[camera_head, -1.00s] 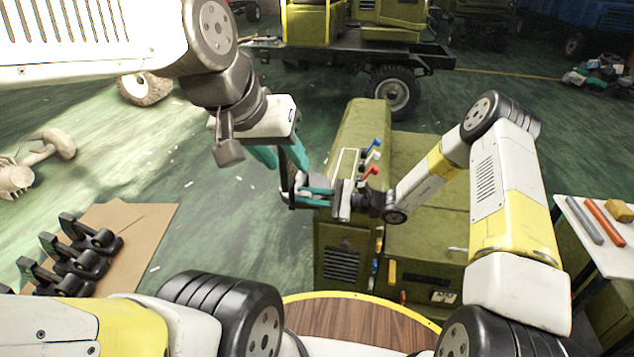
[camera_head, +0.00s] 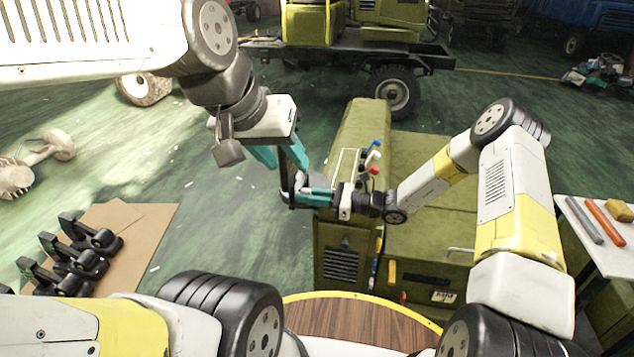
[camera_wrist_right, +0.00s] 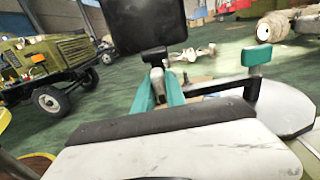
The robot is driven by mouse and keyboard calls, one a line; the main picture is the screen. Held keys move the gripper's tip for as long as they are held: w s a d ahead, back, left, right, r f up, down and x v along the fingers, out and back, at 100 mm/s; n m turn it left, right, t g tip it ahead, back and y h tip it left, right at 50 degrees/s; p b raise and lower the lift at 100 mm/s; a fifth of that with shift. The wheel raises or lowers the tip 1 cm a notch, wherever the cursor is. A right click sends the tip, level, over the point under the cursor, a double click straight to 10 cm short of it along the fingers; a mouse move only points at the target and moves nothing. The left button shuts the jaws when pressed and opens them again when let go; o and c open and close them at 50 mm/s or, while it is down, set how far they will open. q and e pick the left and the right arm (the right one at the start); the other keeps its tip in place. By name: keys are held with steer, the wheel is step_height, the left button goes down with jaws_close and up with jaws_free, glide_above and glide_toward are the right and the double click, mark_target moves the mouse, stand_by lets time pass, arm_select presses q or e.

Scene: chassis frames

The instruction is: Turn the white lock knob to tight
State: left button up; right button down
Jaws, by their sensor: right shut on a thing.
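A white-tipped lever knob (camera_head: 373,158) stands on the green cabinet (camera_head: 362,130), between a blue-tipped and a red-tipped one. I cannot tell whether it is the lock knob. My right gripper (camera_head: 303,195) reaches left past the cabinet's near left edge, its teal fingers level and apart from the levers. In the right wrist view, its fingers (camera_wrist_right: 157,75) close on a small dark block (camera_wrist_right: 155,54). A pale grey disc (camera_wrist_right: 287,106) shows beside them. My left gripper (camera_head: 283,158) hangs just above and left, its teal fingers apart; its tips are partly hidden.
The blue knob (camera_head: 376,144) and red knob (camera_head: 374,170) are close to my right forearm. Black brackets (camera_head: 75,255) lie on brown board at left. A white table (camera_head: 600,235) with coloured bars stands at right. Open floor lies left of the cabinet.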

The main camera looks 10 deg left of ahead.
stand_by(0.3)
steer(key=c, duration=1.4)
jaws_free()
steer(key=shift+d, duration=0.1)
steer(key=d, duration=0.7)
steer(key=shift+d, duration=0.35)
steer(key=shift+s, duration=0.1)
steer(key=s+d+r+n+t+h, duration=0.3)
steer(key=s+d+r+n+h, duration=0.5)
steer(key=s+d+r, duration=0.3)
steer(key=s+d+r+n+t+h, duration=0.2)
steer(key=s+d+r+n+h, duration=0.5)
steer(key=s+d+r+n, duration=0.4)
step_height(320, 180, up, 5)
steer(key=shift+s+d+r+t+h, duration=0.15)
steer(key=shift+s+t+h, duration=0.25)
steer(key=shift+s, duration=0.6)
